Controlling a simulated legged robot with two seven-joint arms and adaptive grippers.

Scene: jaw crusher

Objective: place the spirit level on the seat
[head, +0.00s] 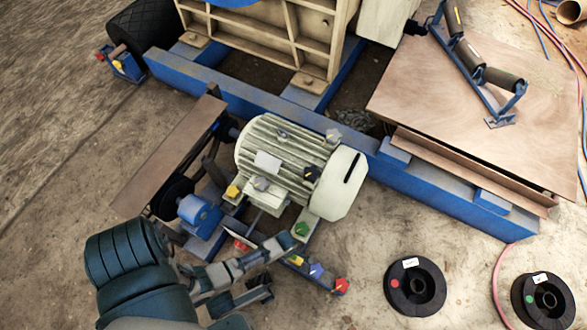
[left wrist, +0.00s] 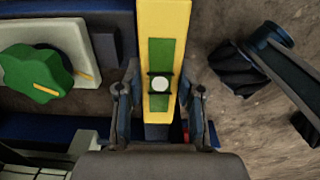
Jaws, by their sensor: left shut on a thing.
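The spirit level (left wrist: 176,18) is a yellow bar with a green panel and a round white vial. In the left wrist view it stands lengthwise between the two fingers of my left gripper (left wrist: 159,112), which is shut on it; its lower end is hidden. In the head view my left gripper (head: 275,263) is low beside the front foot of the pale motor (head: 280,160). The level is hard to pick out there among small coloured parts. I cannot tell which surface is the seat. My right gripper is out of view.
A green knob (head: 301,229) sits on the motor's pale foot; it also shows left of the level in the left wrist view (left wrist: 37,75). A red knob (head: 342,285) is at the right. Two black spools (head: 400,300) (head: 530,315) stand on the floor. A blue beam (head: 440,195) runs behind.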

